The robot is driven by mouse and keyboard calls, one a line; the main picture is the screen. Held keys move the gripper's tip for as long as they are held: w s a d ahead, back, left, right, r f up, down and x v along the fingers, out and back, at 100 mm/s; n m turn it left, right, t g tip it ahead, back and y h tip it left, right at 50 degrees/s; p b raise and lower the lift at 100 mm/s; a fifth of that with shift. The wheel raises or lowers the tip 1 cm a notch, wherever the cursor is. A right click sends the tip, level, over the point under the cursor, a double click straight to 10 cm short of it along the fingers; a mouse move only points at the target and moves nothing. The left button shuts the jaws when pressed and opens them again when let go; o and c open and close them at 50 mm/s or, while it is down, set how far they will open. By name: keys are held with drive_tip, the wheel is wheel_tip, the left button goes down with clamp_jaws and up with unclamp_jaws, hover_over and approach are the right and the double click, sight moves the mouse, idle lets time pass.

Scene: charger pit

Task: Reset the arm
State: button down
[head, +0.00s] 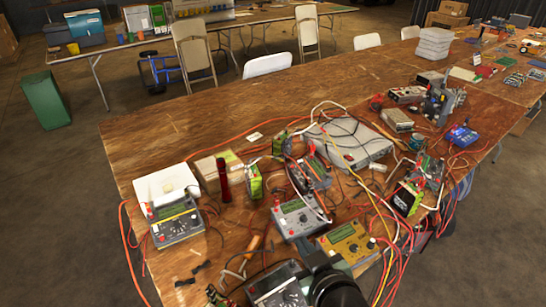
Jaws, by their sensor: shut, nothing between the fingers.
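A dark rounded part, which looks like a piece of my own arm, shows at the bottom edge of the head view, right of centre. It covers part of the near edge of the wooden table (150,155) and part of a meter there. I cannot make out my gripper or its fingers in this view.
Near the arm are a yellow meter (347,243), a grey meter (298,217), another meter (177,222) on the left and tangled red cables (392,262). A silver box (350,143) lies behind them. The table's far left is clear. Folding chairs (194,50) stand behind.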

wheel_tip(320, 180, up, 27)
drive_tip(key=w+a+m+t+h, duration=0.2)
drive_tip(key=w+a+t, duration=0.1)
drive_tip(key=t, duration=0.4)
drive_tip(key=s+a+r+m+t, duration=0.1)
drive_tip(key=s+r+t, duration=0.1)
drive_tip(key=s+r, duration=0.2)
drive_tip(key=s+a+r+m+t, duration=0.1)
drive_tip(key=s+r+t, duration=0.2)
drive_tip(key=r, duration=0.8)
drive_tip(key=s+a+r+m+t, duration=0.1)
drive_tip(key=s+r+t, duration=0.2)
drive_tip(key=s+r, duration=0.3)
wheel_tip(320, 180, up, 2)
drive_tip(key=shift+s+a+r+m+h, duration=0.2)
drive_tip(key=shift+s+m+h, duration=0.1)
drive_tip(key=shift+h, duration=0.1)
